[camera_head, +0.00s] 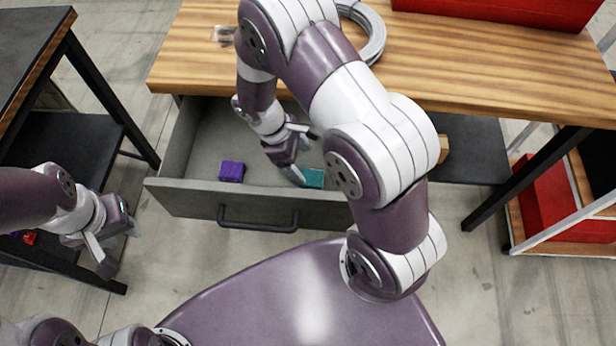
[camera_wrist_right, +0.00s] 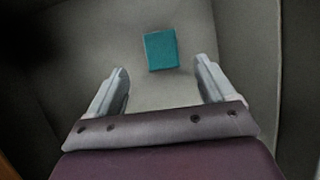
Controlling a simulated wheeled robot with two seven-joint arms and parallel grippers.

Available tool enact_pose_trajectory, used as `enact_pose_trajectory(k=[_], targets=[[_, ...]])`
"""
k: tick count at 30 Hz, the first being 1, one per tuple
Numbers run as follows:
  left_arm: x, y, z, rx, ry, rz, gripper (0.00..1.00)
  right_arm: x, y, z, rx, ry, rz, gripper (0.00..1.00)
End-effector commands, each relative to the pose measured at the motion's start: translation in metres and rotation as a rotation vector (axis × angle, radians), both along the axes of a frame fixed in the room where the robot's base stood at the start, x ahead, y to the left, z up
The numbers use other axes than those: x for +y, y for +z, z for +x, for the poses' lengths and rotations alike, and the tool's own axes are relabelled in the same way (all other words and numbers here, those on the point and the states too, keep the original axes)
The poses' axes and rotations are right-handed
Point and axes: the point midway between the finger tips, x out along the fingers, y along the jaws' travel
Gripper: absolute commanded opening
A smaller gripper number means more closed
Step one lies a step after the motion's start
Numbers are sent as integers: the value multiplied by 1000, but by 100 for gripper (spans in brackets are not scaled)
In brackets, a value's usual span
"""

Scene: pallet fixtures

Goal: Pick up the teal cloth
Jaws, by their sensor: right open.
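The teal cloth (camera_head: 313,178) is a small folded square lying inside the open grey drawer (camera_head: 180,185), near the drawer's front wall. In the right wrist view the teal cloth (camera_wrist_right: 161,50) lies flat on the drawer floor, just beyond and between the fingertips. My right gripper (camera_head: 303,156) is inside the drawer area, beside the cloth in the head view. Its fingers (camera_wrist_right: 163,78) are apart with nothing between them, and no touch with the cloth shows. My left gripper (camera_head: 119,248) is empty, off to the left of the drawer, with its fingers apart.
A purple block (camera_head: 231,171) lies in the drawer, left of the cloth. The wooden tabletop (camera_head: 480,65) overhangs the drawer's back, with a wire coil (camera_head: 374,35) and a red bin (camera_head: 500,8) on it. A dark shelf unit (camera_head: 75,150) stands at left.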

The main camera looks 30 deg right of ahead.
Motion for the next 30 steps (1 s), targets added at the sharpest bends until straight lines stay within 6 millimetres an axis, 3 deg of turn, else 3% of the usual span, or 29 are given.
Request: enact_pose_trajectory(k=[12, 20, 26, 30], targets=[[0, -8, 0, 0, 0, 0, 38, -16, -61, -15, -1, -3, 1, 83], [0, -8, 0, 0, 0, 0, 38, -17, -65, -16, -3, -2, 1, 83], [0, -8, 0, 0, 0, 0, 38, -17, -65, -16, -3, -2, 1, 23], [0, -8, 0, 0, 0, 0, 38, -17, -65, -15, -3, -2, 1, 23]])
